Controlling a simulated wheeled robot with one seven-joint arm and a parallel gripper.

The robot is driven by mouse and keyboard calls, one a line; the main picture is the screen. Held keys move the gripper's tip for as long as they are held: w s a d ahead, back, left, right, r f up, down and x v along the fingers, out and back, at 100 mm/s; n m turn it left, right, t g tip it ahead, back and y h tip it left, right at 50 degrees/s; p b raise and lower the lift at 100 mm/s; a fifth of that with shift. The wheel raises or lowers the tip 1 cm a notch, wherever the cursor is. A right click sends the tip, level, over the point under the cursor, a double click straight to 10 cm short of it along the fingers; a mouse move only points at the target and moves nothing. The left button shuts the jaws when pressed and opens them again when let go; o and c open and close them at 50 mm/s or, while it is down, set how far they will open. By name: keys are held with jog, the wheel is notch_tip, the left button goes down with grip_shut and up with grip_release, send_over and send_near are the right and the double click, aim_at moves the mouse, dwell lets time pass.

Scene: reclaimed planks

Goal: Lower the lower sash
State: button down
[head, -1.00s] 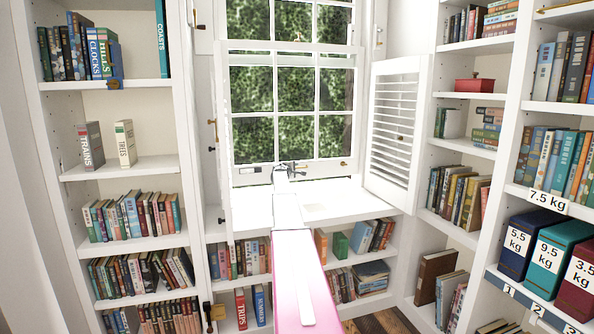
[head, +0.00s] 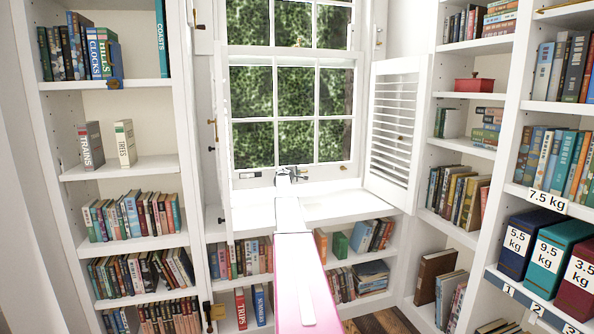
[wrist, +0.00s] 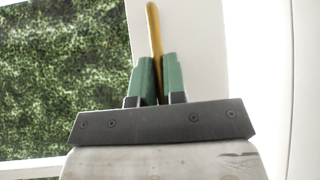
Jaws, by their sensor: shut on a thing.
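The lower sash (head: 317,118) is a white frame with several panes, and dark green foliage shows through it. Its bottom rail is low, close above the white sill (head: 335,207); I cannot tell whether they touch. My gripper (wrist: 158,82) has green fingertips closed around a slim brass-coloured bar (wrist: 153,30) beside a white rail. In the head view my gripper (head: 292,172) is at the sash's bottom rail, and my arm hides part of the sill below. The upper sash (head: 290,22) is above, cut off by the picture's top edge.
A louvred shutter (head: 394,125) stands folded open at the right of the window, and a narrow panel (head: 219,150) stands at the left. Bookshelves flank the window. Weight-labelled boxes (head: 557,252) stand at the right. The sill is clear of objects.

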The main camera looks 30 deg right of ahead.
notch_tip(320, 180, down, 5)
jog(key=shift+f, duration=0.15)
jog(key=c, duration=1.2)
grip_release()
jog(key=shift+f, duration=0.15)
jog(key=shift+c, duration=0.2)
jog(key=shift+o, duration=0.3)
jog(key=shift+r, duration=0.2)
jog(key=shift+s+a, duration=0.15)
jog(key=shift+a, duration=0.1)
jog(key=v, duration=1)
jog(key=shift+s+a, duration=0.1)
